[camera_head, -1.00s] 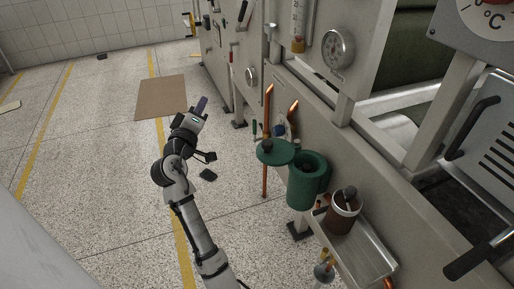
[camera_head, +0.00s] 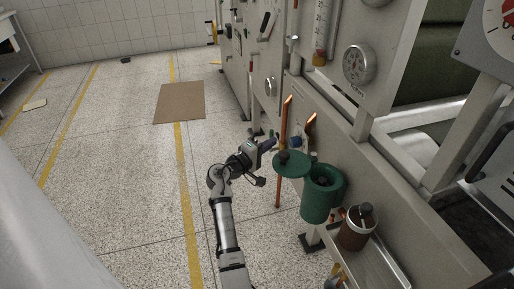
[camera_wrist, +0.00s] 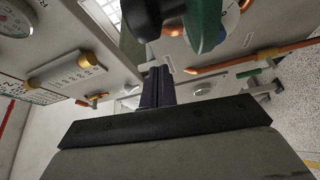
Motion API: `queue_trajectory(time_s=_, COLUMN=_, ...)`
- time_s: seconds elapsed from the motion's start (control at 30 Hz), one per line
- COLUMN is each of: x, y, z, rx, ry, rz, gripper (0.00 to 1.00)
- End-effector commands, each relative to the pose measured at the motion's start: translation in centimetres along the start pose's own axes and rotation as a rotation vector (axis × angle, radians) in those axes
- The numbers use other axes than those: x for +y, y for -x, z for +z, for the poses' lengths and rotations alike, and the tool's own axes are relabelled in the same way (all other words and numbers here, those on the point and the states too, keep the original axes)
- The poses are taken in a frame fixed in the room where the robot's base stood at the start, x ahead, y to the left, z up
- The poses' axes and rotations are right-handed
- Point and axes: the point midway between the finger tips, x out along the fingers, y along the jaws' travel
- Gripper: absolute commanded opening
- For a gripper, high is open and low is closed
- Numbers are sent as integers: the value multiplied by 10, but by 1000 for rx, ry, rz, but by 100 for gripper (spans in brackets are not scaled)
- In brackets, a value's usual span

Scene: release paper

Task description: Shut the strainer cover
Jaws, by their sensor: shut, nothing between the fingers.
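The strainer is a green cylinder (camera_head: 317,205) on the side of the machine, with its top open. Its round green cover (camera_head: 291,166) stands swung out to the left of the cylinder, lying roughly flat, with a dark knob (camera_head: 284,156) on top. My gripper (camera_head: 269,145) is shut and empty, just behind and left of the cover. In the wrist view the closed fingers (camera_wrist: 158,86) point toward the machine, and the green cover (camera_wrist: 207,24) shows close by at the top. I cannot tell whether the fingers touch it.
Copper pipes (camera_head: 281,150) rise close to the cover. The machine's grey side (camera_head: 400,190) bounds the right. The floor to the left is open, with a brown mat (camera_head: 180,102).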

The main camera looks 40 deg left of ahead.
Motion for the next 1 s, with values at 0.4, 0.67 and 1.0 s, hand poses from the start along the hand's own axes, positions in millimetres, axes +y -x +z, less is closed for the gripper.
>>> queue_trajectory(time_s=0.4, x=-1, y=15, z=33, rx=4, ry=2, rz=0, gripper=0)
queue_trajectory(time_s=0.67, x=-2, y=16, z=33, rx=4, ry=2, rz=0, gripper=0)
queue_trajectory(time_s=1.0, x=0, y=19, z=39, rx=50, ry=1, rz=-5, gripper=0)
